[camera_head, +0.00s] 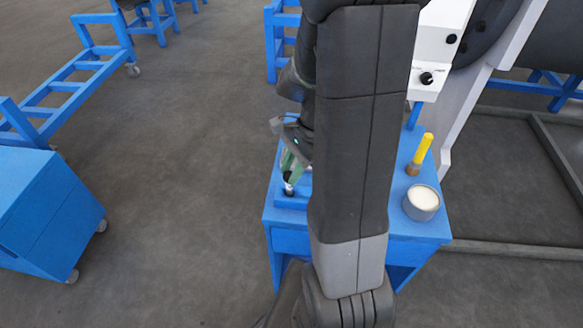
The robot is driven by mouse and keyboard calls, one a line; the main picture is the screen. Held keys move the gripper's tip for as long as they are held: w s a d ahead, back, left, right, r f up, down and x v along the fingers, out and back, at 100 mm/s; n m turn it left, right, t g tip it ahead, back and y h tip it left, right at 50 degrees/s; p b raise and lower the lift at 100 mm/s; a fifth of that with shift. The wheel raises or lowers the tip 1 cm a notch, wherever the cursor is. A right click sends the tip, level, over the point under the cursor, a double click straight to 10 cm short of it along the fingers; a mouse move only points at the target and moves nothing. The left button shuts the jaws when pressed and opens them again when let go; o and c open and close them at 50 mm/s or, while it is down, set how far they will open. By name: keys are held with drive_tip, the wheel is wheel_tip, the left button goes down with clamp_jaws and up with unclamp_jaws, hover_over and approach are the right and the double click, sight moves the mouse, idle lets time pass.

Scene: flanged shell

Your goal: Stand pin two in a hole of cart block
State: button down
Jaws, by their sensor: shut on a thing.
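My gripper (291,168) is over the left part of the blue cart top, left of my dark arm. It is shut on a small dark and silver pin (288,186), probably pin two, which points down. The pin's lower end is at the blue cart block (287,202), which lies on the cart. I cannot tell whether the tip is in a hole or just above the block. My arm hides the right part of the block, and its holes are too small to make out.
On the blue cart (420,229), right of my arm, stand a grey tin (421,204) with white contents and a yellow-handled brush (422,152). A white machine (436,45) stands behind. A blue cabinet (45,215) and a blue frame (75,75) are at left, with open floor between.

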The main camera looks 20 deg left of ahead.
drive_tip(key=c, duration=1.1)
unclamp_jaws()
drive_tip(key=v, duration=1.4)
drive_tip(key=shift+s, duration=0.1)
drive_tip(key=shift+f, duration=0.1)
drive_tip(key=x, duration=1.3)
drive_tip(key=shift+a+f, duration=0.1)
drive_tip(key=shift+f, duration=0.25)
drive_tip(key=shift+s+r, duration=0.1)
drive_tip(key=shift+r, duration=0.2)
